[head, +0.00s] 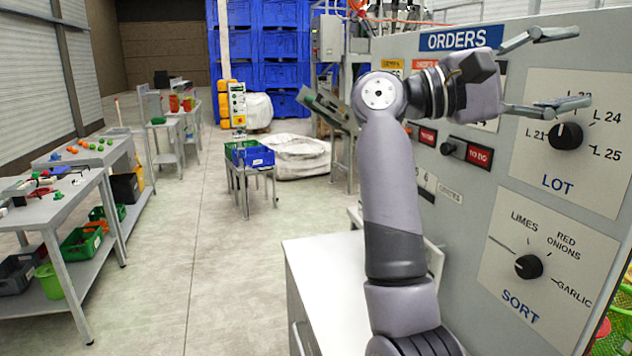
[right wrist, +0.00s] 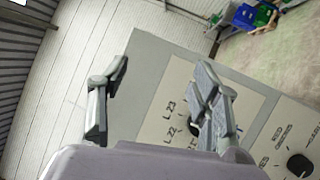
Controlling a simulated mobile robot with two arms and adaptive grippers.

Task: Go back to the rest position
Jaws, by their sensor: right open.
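My right gripper (head: 562,72) is open and empty. In the head view it is raised at the upper right, in front of the orders panel (head: 400,50), with its fingers pointing right. The LOT knob (head: 567,135) is just below the lower finger in the picture, and the SORT knob (head: 528,267) is farther down. In the right wrist view the fingers (right wrist: 165,100) are spread apart with nothing between them, and the panel (right wrist: 160,70) lies beyond. One finger partly hides the LOT dial there. Contact with the panel does not show. My left gripper is not in view.
A white-topped cabinet (head: 318,262) stands below the panel. A workbench (head: 98,160) with small coloured items runs along the left. A blue crate (head: 250,153) sits on a small stand in the middle. The grey floor (head: 215,270) between is clear.

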